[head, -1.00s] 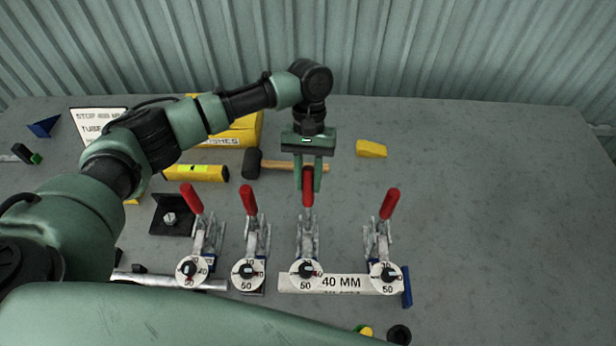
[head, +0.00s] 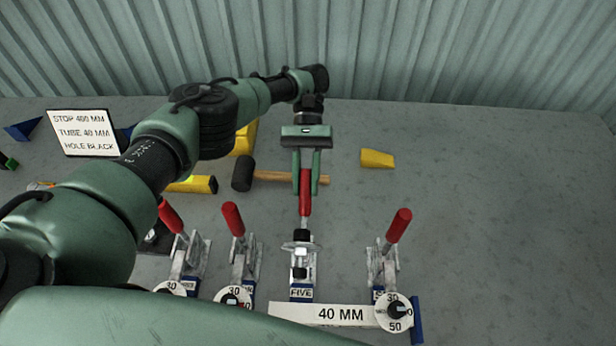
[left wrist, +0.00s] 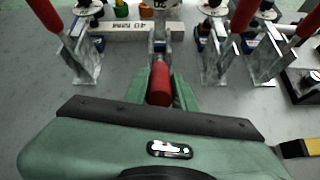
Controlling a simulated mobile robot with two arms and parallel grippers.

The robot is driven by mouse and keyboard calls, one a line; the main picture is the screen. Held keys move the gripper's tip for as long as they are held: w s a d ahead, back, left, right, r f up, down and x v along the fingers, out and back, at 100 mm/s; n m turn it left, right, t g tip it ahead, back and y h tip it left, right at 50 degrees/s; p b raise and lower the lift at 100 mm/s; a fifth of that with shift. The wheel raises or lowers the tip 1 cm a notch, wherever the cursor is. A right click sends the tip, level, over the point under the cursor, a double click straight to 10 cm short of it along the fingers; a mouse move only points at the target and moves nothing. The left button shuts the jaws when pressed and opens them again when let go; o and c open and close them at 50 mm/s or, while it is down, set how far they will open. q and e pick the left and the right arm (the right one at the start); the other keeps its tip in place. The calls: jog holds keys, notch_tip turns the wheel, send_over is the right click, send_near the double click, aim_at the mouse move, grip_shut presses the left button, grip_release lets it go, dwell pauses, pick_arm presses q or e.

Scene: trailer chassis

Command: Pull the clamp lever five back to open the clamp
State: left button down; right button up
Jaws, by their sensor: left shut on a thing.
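Clamp five (head: 301,293), marked FIVE, stands on the table between other clamps. Its red lever (head: 305,200) points back toward the wall. Its clamp arm is swung up, so its round disc (head: 301,247) shows nearly edge-on, clear of the white 40 MM bar (head: 340,314). My left gripper (head: 306,184) is shut on the red lever, one finger on each side. The left wrist view shows the red handle (left wrist: 159,85) between the fingers. My right gripper is out of view.
Red-handled clamps stand left (head: 237,250) and right (head: 385,265) of clamp five, discs facing up. A mallet (head: 243,174) lies behind my gripper, and a yellow wedge (head: 378,158) lies to its right. A sign (head: 84,133) stands at the back left. The table's right side is clear.

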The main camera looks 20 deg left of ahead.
pick_arm(q)
jog(key=shift+f, duration=0.1)
dwell(0.4)
jog(key=c, duration=1.2)
grip_release()
jog(key=shift+o, duration=0.3)
jog(key=shift+w, duration=0.15)
notch_tip(320, 180, up, 20)
jog(key=p, duration=0.3)
jog(key=shift+f, duration=0.1)
